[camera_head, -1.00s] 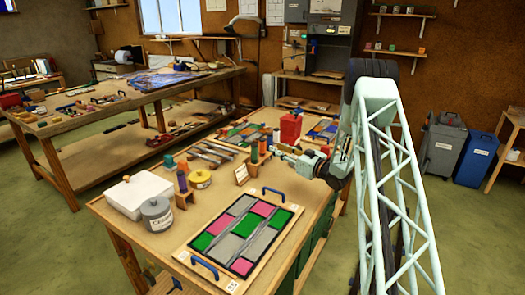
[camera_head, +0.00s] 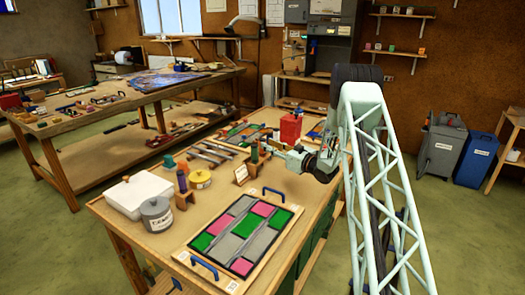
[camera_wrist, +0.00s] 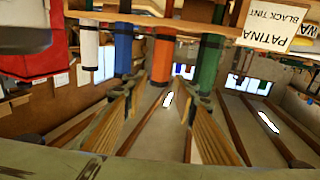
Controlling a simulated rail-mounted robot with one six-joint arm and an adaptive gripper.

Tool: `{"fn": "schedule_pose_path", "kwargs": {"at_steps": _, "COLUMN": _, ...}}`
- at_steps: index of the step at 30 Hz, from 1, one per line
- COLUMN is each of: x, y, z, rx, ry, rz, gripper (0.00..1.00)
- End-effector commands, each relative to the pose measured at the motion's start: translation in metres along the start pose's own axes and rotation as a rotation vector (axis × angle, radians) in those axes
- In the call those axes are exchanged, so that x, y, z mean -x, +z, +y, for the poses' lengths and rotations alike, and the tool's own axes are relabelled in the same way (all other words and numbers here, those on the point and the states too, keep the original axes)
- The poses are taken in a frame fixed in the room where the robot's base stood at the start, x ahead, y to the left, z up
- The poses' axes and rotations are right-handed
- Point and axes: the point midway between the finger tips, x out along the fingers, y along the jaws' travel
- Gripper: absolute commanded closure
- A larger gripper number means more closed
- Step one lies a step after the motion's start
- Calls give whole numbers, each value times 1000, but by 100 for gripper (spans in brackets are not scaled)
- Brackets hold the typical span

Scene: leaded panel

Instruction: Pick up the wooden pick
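My gripper (camera_wrist: 162,118) is open, its two ridged tan fingers spread and nothing held between them. In the head view my gripper (camera_head: 276,149) is level over the bench, just right of the small upright holder items (camera_head: 254,152). The pick cannot be made out there.
A red can (camera_head: 290,127) stands behind my gripper. The stained-glass panel (camera_head: 240,232) lies at the bench front, with a white box (camera_head: 140,194) and grey tin (camera_head: 157,214) to its left. In the wrist view a patina label (camera_wrist: 277,22) hangs near the green-banded piece.

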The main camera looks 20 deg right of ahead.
Motion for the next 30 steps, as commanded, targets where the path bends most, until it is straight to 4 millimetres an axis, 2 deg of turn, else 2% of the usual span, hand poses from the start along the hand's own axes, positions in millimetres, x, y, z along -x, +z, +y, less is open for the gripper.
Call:
{"fn": "schedule_pose_path", "kwargs": {"at_steps": 5, "x": -10, "y": 1, "z": 0, "rx": 0, "ry": -1, "rz": 1, "gripper": 74}}
{"fn": "schedule_pose_path", "kwargs": {"at_steps": 16, "x": -46, "y": 2, "z": 1, "rx": 0, "ry": -1, "rz": 0, "gripper": 74}}
{"fn": "schedule_pose_path", "kwargs": {"at_steps": 30, "x": -51, "y": 2, "z": 2, "rx": 0, "ry": 0, "rz": 0, "gripper": 74}}
